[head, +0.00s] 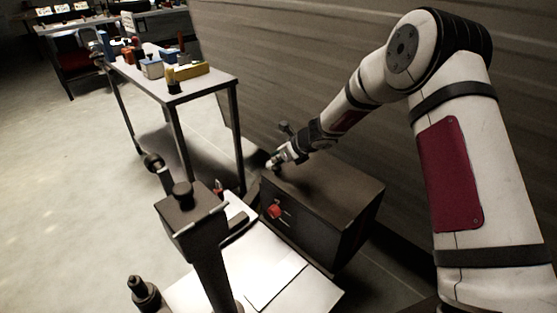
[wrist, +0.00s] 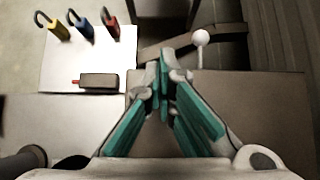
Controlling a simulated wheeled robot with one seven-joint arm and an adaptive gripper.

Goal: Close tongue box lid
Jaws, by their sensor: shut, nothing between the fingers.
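The tongue box (head: 330,205) is a dark brown box in the middle of the head view, with a red latch or knob (head: 273,211) on its front face. Its top looks flat and lies over the body; I cannot tell whether a thin gap is left under the lid. In the wrist view a brown flat surface, seemingly the box top (wrist: 265,105), lies below and right of the fingers. My gripper (head: 276,162) is at the far left edge of the box top, and shows teal finger pads in the wrist view (wrist: 163,75). It is shut and empty; contact with the lid cannot be told.
A dark jack post (head: 190,212) with a crank stands left of the box. A pale panel (head: 245,262) lies in front. A table (head: 195,88) with small coloured items stands behind left. The ribbed camper wall (head: 300,60) is close behind the box. Open floor lies left.

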